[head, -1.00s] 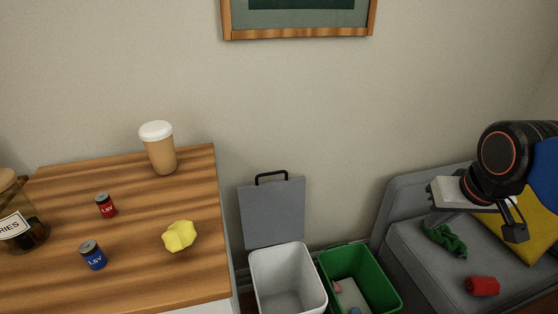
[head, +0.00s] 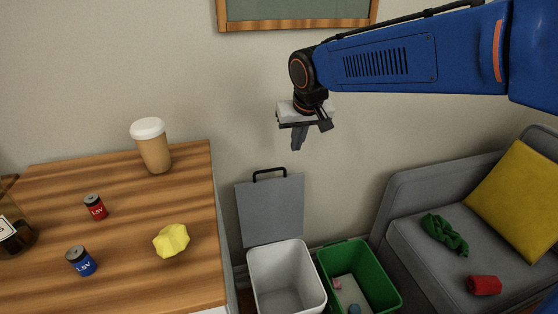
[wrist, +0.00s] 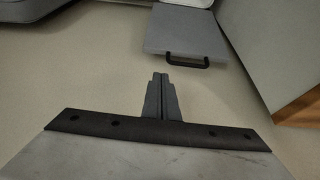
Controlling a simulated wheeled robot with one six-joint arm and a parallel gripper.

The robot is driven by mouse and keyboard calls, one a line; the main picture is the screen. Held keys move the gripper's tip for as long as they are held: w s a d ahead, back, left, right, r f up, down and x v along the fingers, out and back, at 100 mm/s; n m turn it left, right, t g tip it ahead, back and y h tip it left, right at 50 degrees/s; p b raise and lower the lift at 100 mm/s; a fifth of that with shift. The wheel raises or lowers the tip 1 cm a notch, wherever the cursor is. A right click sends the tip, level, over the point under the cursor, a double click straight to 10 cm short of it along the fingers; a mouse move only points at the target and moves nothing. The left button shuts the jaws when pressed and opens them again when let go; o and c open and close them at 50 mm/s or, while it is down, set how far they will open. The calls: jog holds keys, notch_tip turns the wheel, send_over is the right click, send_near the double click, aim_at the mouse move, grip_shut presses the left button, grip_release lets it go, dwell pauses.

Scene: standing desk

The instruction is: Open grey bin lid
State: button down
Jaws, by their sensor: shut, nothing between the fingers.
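The grey bin (head: 287,279) stands on the floor beside the desk, and its inside shows from above. Its grey lid (head: 271,211) stands upright behind it, against the wall, with a black handle (head: 269,172) on its top edge. The lid (wrist: 184,30) and its handle (wrist: 187,60) also show at the top of the wrist view. My gripper (head: 297,142) is above the lid and slightly to its right, apart from it. Its fingers (wrist: 160,92) are together with nothing between them.
A green bin (head: 359,275) with a few small items stands right of the grey bin. The wooden desk (head: 120,215) at left holds a cup (head: 152,146), two batteries and a yellow crumpled piece (head: 171,240). A grey sofa (head: 425,258) is at right. The wall is behind.

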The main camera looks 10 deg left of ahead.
send_near(280, 168)
jog(key=x, duration=0.2)
jog(key=w+x, duration=0.1)
jog(key=x, duration=0.2)
jog(key=a+r+x, duration=0.1)
jog(key=x, duration=0.2)
jog(key=shift+w+f, duration=0.25)
jog(key=shift+w, duration=0.15)
jog(key=shift+s+d, duration=0.1)
jog(key=shift+s+d+r, duration=0.1)
jog(key=shift+s+d, duration=0.15)
jog(key=shift+s, duration=0.25)
jog(key=shift+s+d+r, duration=0.1)
jog(key=shift+s+d, duration=0.15)
jog(key=shift+s, duration=0.25)
jog(key=shift+f, duration=0.1)
